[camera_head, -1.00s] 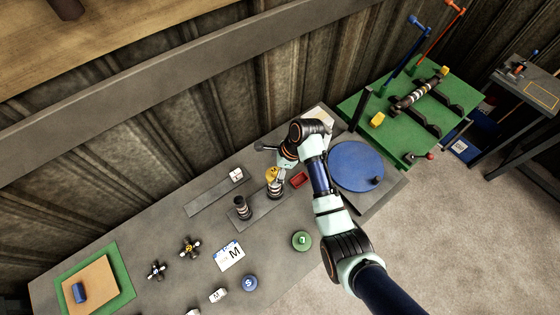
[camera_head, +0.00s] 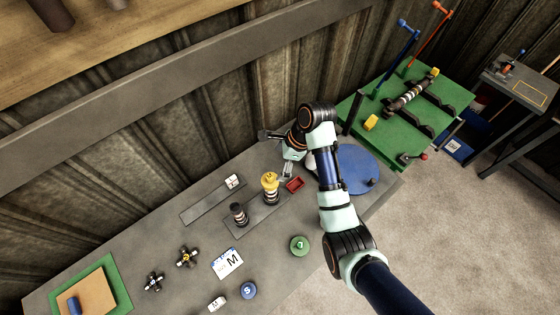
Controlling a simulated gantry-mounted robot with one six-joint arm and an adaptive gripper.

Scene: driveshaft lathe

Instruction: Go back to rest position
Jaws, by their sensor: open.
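My gripper (camera_head: 287,173) is open and empty above the grey workbench (camera_head: 180,285), near its back edge. It is just above and to the right of a yellow-topped striped cylinder (camera_head: 269,188), apart from it. That cylinder stands upright on a dark grey strip (camera_head: 252,220). A shorter dark banded cylinder (camera_head: 239,213) stands on the same strip to the left. My arm comes in from the lower right and hides part of the blue disc.
A small red tray (camera_head: 295,184) lies close to my gripper. A blue disc (camera_head: 360,170) is behind my arm. A green fixture board (camera_head: 440,115) with a shaft stands at right. A green round piece (camera_head: 299,245), blue piece (camera_head: 248,290) and M card (camera_head: 227,262) lie in front.

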